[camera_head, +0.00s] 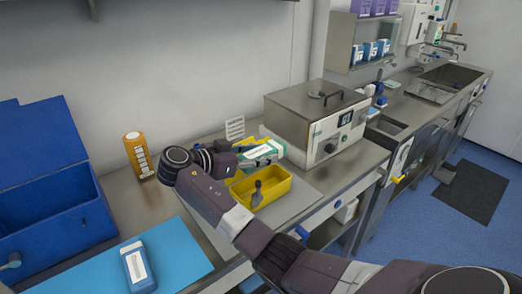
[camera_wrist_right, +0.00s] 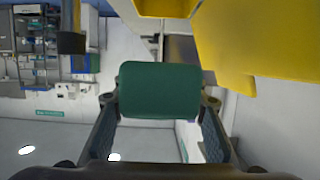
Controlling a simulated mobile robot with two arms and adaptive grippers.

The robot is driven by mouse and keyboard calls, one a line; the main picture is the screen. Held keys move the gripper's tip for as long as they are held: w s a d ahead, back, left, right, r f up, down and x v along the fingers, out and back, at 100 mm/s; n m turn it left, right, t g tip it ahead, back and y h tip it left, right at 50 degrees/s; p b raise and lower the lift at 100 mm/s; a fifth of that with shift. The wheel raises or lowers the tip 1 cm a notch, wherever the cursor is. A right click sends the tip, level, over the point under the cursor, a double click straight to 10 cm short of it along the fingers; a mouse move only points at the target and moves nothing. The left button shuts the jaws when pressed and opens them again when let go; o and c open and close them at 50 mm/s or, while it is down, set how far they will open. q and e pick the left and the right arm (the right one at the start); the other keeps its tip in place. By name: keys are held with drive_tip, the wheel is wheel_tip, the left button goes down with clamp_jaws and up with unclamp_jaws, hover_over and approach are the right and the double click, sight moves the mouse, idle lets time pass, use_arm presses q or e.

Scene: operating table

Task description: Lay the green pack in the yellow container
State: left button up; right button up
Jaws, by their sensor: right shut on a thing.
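The green pack (camera_head: 262,153), with a white label, is held in my right gripper (camera_head: 240,154) above the counter. Its plain green end (camera_wrist_right: 160,90) fills the middle of the right wrist view, between the two fingers of my right gripper (camera_wrist_right: 158,112). The yellow container (camera_head: 278,187) stands on the counter just below and in front of the pack. A dark upright object (camera_head: 257,194) shows at the container, and its lower part is hard to make out. Yellow surfaces (camera_wrist_right: 228,45) fill the upper right of the right wrist view. My left gripper is not in view.
A metal box with a lid handle (camera_head: 310,112) stands close behind and right of the pack. An orange bottle (camera_head: 138,155), a blue open bin (camera_head: 45,190) and a blue pack (camera_head: 138,266) on a light-blue mat (camera_head: 182,252) are to the left.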

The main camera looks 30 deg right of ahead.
drive_tip(key=shift+w+f+b, duration=0.1)
drive_tip(key=shift+f+b, duration=0.3)
drive_tip(key=shift+f, duration=0.5)
wheel_tip(320, 180, down, 6)
drive_tip(key=b, duration=0.3)
drive_tip(key=shift+r, duration=0.15)
use_arm(q)
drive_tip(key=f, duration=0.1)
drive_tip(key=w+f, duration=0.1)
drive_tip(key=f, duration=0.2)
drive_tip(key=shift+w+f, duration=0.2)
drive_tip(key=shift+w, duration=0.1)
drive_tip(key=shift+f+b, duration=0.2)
drive_tip(key=shift+b, duration=0.2)
use_arm(e)
drive_tip(key=shift+f, duration=0.2)
drive_tip(key=shift+f, duration=0.15)
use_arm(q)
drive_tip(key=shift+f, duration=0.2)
